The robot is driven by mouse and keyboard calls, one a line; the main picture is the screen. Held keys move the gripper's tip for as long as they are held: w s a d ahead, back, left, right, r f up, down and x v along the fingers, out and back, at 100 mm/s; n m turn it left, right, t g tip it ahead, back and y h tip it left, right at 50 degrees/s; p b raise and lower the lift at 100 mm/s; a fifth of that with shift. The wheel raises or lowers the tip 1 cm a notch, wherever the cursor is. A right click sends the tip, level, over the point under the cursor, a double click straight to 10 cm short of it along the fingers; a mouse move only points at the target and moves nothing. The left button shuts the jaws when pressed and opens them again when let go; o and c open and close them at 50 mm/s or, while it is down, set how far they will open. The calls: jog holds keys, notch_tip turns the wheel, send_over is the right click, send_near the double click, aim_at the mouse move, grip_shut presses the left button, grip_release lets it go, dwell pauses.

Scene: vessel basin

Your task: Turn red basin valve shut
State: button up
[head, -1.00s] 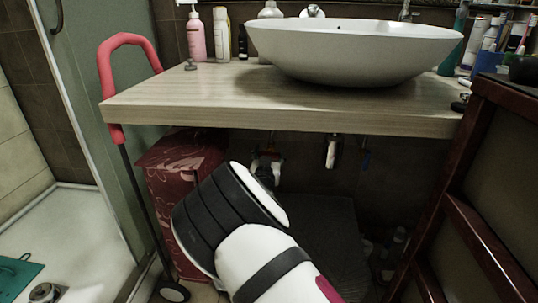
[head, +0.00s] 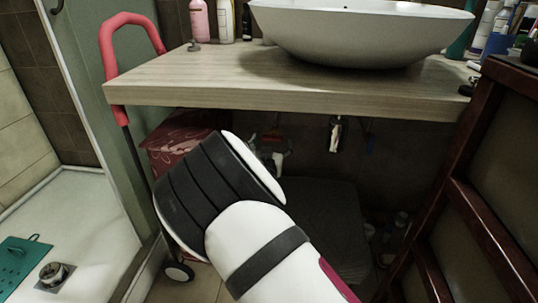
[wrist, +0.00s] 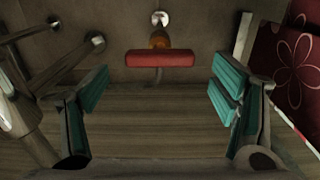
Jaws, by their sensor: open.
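The red basin valve (wrist: 160,58) shows in the wrist view as a red bar handle on a brass stem, with a round chrome plate on the wall above it. My gripper (wrist: 160,88) is open, with its teal-padded fingers spread to the left and right of the handle. The handle lies between and a little beyond the fingertips, apart from both. In the head view a small reddish fitting (head: 272,133) shows under the counter, partly hidden by my arm. My fingers are hidden there.
The wooden counter (head: 300,98) with the white basin (head: 360,35) overhangs the space. A red patterned bag (head: 180,140) stands at left; it also shows at right in the wrist view (wrist: 289,65). Metal pipes (wrist: 68,62) run at left. A dark wooden frame (head: 455,185) stands at right.

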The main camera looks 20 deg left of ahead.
jog(key=v, duration=0.8)
